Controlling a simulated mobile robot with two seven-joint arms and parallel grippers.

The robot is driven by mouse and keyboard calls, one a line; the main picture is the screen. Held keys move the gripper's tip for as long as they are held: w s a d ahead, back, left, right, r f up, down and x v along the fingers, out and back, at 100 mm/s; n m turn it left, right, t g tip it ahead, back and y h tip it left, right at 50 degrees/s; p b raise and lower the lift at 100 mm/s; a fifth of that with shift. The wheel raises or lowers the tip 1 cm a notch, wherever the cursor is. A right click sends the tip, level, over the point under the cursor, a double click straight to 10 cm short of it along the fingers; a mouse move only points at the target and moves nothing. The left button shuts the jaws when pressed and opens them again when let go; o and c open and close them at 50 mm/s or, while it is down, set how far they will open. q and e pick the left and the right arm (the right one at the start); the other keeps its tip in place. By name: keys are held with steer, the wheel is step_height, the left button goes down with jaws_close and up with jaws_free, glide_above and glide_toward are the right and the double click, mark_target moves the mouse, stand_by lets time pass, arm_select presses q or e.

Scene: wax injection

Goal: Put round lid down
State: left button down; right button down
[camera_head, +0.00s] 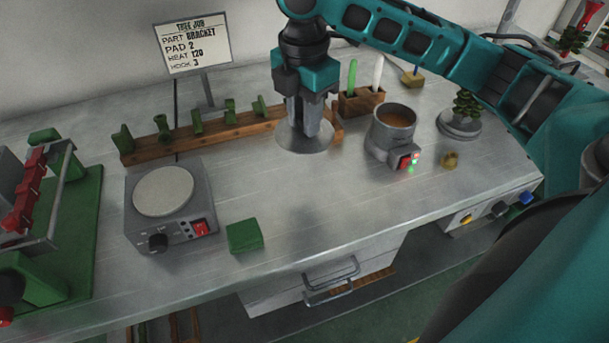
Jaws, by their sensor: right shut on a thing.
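The round lid (304,146) is a flat, grey metal disc near the middle of the workbench. My right gripper (304,129) points down over it and is shut on it, with the fingers at its centre. The fingers hide the grip point, and I cannot tell whether the lid touches the bench or hangs just above it. To its right stands a round metal pot (394,128) with brown content and no lid on it. My left gripper is not in view.
A wooden rack (190,140) with green pieces lies behind left. A hot plate (163,190) and green block (244,236) stand front left. A small brass piece (450,160) lies right of the pot. The bench (330,200) is clear in front of the lid.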

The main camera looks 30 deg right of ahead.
step_height(320, 180, down, 14)
steer(key=shift+f+b, duration=0.25)
steer(key=shift+b, duration=0.45)
steer(key=c, duration=0.9)
jaws_free()
steer(key=shift+r, duration=0.1)
step_height(320, 180, up, 12)
steer(key=shift+p, duration=0.7)
